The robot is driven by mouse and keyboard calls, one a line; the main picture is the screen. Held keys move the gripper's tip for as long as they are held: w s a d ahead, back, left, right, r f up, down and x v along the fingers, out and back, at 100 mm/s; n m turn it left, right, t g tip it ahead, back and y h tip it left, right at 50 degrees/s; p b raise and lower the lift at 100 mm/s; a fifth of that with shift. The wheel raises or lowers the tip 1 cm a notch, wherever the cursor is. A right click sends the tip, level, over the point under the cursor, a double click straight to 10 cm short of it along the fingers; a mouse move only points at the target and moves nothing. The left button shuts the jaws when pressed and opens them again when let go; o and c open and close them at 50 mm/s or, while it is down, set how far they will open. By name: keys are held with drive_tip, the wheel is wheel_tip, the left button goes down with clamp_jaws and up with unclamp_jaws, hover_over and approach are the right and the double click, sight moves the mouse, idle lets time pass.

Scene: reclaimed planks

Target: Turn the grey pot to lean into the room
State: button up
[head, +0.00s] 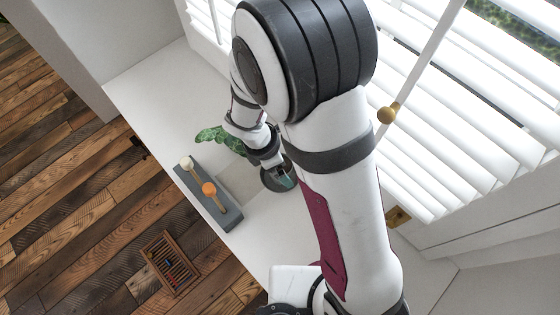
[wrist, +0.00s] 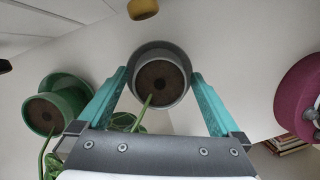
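The grey pot (wrist: 160,51), round with dark soil, sits between the teal fingers of my gripper (wrist: 160,78) in the wrist view. One finger is at each side, close to the pot's wall; I cannot tell whether they touch it. A thin green stem leans from the pot toward the bottom left of that view. In the head view the dark grey pot (head: 270,182) stands on the white sill, partly hidden by my gripper (head: 284,178). A green leafy plant (head: 222,138) shows left of my wrist; I cannot tell which pot it grows from.
White blinds (head: 450,120) line the right. A wooden crate (head: 168,263) is on the plank floor.

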drive_tip(key=v, duration=1.5)
drive_tip(key=s+d+r+m+y, duration=0.1)
drive_tip(key=s+d+m, duration=0.2)
drive_tip(key=m, duration=0.6)
drive_tip(key=s+d+r+m+g+y, duration=0.1)
drive_tip(key=s+d+m, duration=0.3)
drive_tip(key=m, duration=0.5)
drive_tip(key=s+d+r+m+y, duration=0.1)
drive_tip(key=s+d+m+y, duration=0.1)
drive_tip(key=s+d+m, duration=0.2)
drive_tip(key=s+m, duration=0.3)
drive_tip(key=m, duration=0.3)
drive_tip(key=shift+s+y, duration=0.2)
drive_tip(key=shift+y, duration=0.1)
drive_tip(key=shift+r, duration=0.1)
